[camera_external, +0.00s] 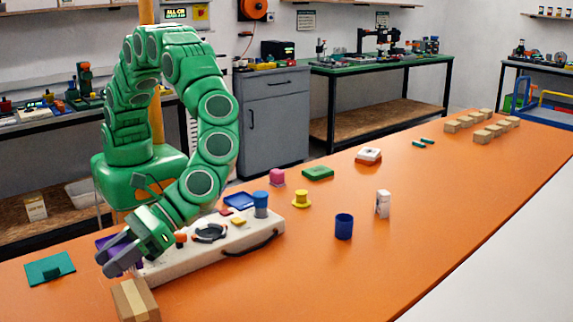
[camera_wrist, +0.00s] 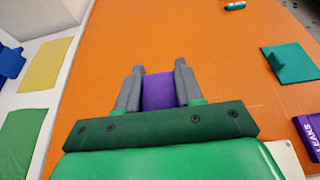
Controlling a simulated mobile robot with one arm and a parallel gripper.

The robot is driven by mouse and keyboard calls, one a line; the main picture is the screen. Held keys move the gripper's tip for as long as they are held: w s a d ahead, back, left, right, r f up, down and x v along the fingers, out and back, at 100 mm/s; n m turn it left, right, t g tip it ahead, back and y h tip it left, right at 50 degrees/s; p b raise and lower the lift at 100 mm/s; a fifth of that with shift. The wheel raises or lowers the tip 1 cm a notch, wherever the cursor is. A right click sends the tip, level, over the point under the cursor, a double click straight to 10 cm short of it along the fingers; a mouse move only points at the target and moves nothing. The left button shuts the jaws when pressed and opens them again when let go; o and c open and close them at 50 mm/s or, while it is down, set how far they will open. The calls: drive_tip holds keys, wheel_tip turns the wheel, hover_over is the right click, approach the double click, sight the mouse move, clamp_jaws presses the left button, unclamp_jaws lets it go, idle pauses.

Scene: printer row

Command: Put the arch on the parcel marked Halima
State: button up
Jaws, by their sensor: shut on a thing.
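My gripper (camera_external: 106,265) is low over the left end of the orange table, beside the pale console. In the wrist view my gripper (camera_wrist: 158,85) is shut on a purple piece (camera_wrist: 158,93), held between both fingers. Only one flat face of it shows, so I cannot tell whether it is the arch. A brown taped parcel (camera_external: 135,300) lies at the table's near left edge, close in front of my gripper. Several more brown boxes (camera_external: 482,126) stand at the far right end. No name is legible on any of them.
A pale console (camera_external: 215,243) with coloured parts lies right of my gripper. A teal plate with a handle (camera_external: 50,268) lies at left. A purple item lettered LEAKS (camera_wrist: 309,136) is at the wrist view's right edge. A blue cup (camera_external: 343,227) and white box (camera_external: 383,204) stand mid-table.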

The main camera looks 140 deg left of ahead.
sight(124, 300)
drive_tip(key=shift+w+d+f, duration=0.25)
drive_tip(key=shift+w+f, duration=0.35)
drive_tip(key=shift+f, duration=0.25)
drive_tip(key=shift+w+f, duration=0.1)
drive_tip(key=shift+f, duration=1.5)
drive_tip(key=shift+f, duration=0.15)
drive_tip(key=o, duration=1)
drive_tip(key=shift+o, duration=0.2)
